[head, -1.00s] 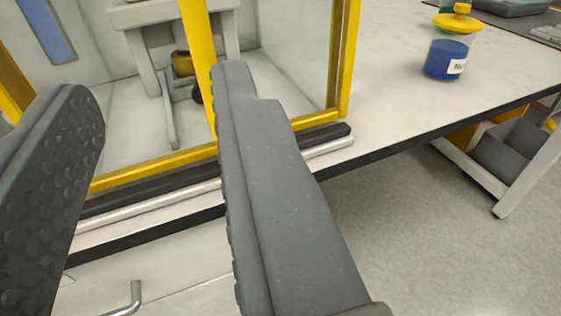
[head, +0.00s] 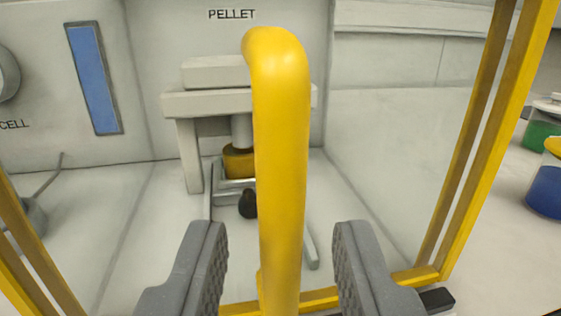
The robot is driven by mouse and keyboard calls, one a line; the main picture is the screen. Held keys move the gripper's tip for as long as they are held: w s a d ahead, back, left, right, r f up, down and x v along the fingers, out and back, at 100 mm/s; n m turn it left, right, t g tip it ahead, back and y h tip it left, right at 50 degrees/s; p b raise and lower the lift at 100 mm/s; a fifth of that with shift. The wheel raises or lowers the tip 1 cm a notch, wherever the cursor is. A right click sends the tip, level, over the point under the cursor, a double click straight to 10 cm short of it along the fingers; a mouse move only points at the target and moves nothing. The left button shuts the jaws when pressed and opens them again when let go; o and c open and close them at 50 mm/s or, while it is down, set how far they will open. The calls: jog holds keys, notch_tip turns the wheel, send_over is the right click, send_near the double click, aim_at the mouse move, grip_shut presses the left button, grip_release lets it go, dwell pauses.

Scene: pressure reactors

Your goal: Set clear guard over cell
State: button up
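The clear guard (head: 497,140) is a see-through panel in a yellow frame, standing across the front of a pale enclosure. A thick yellow upright handle (head: 281,150), bent back at its top, stands in front of it in the middle of the view. My gripper (head: 283,245) is open, with one dark grey finger on each side of the handle's lower part. Gaps show on both sides, so neither finger appears to touch it. A "CELL" label is on the back wall at the far left, and the area below it is partly cut off.
Under the "PELLET" label (head: 232,14) stands a pale press (head: 189,150) with an ochre cylinder (head: 238,162) and a dark knob (head: 248,204), partly hidden by the handle. A blue strip (head: 95,78) is on the wall. Blue (head: 545,192) and green (head: 540,135) containers stand at the right.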

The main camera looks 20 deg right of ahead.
aim_at(281, 246)
jog(key=shift+b+x, duration=0.35)
jog(key=shift+x, duration=1.35)
jog(key=shift+f, duration=0.1)
grip_shut()
